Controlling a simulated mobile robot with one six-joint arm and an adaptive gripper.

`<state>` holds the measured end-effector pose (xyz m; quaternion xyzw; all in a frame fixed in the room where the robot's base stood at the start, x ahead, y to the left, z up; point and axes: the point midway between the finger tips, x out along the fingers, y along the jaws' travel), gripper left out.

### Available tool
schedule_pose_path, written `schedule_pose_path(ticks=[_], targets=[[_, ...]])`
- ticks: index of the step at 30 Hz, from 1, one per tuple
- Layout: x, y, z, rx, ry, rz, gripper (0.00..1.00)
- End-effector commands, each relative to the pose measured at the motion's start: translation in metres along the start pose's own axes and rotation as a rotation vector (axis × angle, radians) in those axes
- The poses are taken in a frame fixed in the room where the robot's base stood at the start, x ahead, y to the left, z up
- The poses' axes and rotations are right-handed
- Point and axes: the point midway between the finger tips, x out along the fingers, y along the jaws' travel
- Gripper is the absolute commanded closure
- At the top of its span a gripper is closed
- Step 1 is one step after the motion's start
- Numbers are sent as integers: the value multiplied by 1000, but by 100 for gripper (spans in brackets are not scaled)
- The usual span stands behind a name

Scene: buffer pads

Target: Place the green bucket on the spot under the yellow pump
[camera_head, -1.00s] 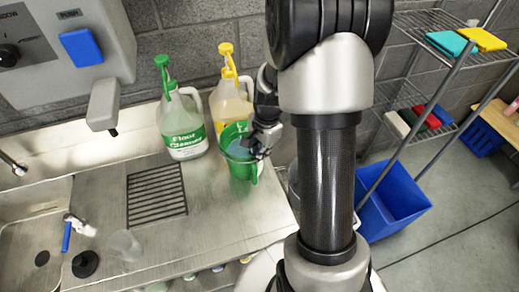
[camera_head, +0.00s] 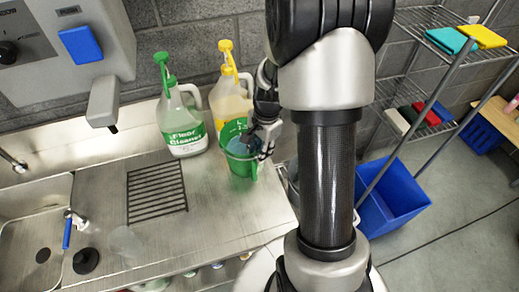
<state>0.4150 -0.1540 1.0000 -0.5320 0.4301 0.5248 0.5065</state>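The green bucket (camera_head: 240,166) is see-through. It is at the right end of the steel counter, just in front of the jug with the yellow pump (camera_head: 228,58). The fingertips are small and partly hidden. Whether the bucket rests on the counter or hangs slightly above it is hard to tell.
A floor cleaner jug with a green pump (camera_head: 184,120) stands close on the left. A drain grate (camera_head: 157,193) and a clear cup (camera_head: 126,243) are further left, by the sink (camera_head: 30,235). A wire shelf (camera_head: 440,50) and blue bin (camera_head: 393,200) are right.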

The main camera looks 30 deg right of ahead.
Motion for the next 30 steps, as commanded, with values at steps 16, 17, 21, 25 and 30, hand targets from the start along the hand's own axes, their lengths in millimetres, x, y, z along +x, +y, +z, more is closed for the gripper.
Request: schedule_pose_path(ticks=[16,17,21,25,30], targets=[[-105,-1,-1,0,3,-4,74],[-108,-1,-1,0,3,-4,74],[-119,0,1,-7,3,-4,74],[-141,1,20,-111,21,-22,74],[-194,19,77,-457,84,-74,74]])
